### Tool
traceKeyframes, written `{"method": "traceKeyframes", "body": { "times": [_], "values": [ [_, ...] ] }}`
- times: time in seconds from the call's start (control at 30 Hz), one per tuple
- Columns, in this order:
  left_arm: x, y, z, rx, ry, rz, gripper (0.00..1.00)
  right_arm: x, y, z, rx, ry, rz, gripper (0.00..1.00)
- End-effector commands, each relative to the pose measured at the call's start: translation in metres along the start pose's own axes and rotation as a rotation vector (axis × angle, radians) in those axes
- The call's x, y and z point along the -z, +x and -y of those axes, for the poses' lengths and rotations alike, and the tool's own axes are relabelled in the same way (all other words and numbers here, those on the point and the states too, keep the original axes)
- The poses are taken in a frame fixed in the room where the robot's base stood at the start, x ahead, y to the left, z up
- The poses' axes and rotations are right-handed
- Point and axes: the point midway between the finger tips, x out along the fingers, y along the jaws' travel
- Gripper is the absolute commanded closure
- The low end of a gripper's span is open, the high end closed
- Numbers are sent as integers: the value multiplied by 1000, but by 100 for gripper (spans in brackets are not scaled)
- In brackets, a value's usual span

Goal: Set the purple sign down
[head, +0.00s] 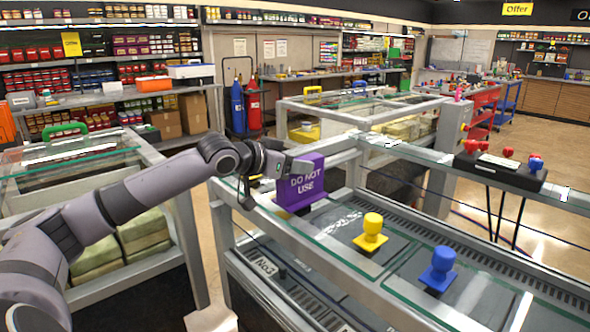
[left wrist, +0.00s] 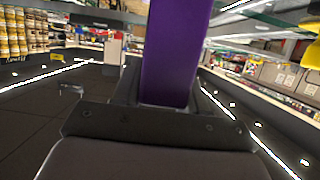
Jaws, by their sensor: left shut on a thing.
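The purple sign (head: 308,184) reads "DO NOT USE" and stands upright over the glass-topped bench (head: 225,188), near its far left corner. I cannot tell whether its base touches the top. My left gripper (head: 278,172) reaches it from the left and is shut on its left side. In the left wrist view, the sign (left wrist: 176,55) is a purple strip rising from between the jaws (left wrist: 165,108). My right gripper is not in view.
A yellow knob (head: 371,233) and a blue knob (head: 438,270) stand on the same bench, right of the sign. A black control box (head: 500,168) with red and blue knobs sits on the rail behind. Another glass-topped bench (head: 70,160) stands at left.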

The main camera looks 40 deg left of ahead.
Motion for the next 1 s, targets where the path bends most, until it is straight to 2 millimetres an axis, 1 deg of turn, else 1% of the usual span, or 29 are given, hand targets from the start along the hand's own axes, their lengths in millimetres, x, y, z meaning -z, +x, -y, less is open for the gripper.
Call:
{"method": "traceKeyframes", "body": {
  "times": [0.03, 0.1, 0.43, 0.47, 0.5, 0.53, 0.87, 1.0],
  "values": [
    [-5, 2, 0, 0, 0, 0, 91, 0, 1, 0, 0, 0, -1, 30],
    [-7, 2, 0, 0, 0, -2, 91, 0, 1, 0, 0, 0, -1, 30],
    [-9, 3, 0, 0, 0, -2, 91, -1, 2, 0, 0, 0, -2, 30],
    [-9, 3, 0, 0, -1, -2, 48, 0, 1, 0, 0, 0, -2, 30],
    [-9, 3, 0, 0, -1, -1, 35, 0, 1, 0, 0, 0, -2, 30],
    [-9, 3, 0, 0, -1, -1, 32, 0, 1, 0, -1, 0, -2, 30],
    [-7, 2, 0, 0, -1, -1, 32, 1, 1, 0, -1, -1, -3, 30],
    [-12, -2, 4, 7, -2, 0, 32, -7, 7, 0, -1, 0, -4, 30]
  ]
}}
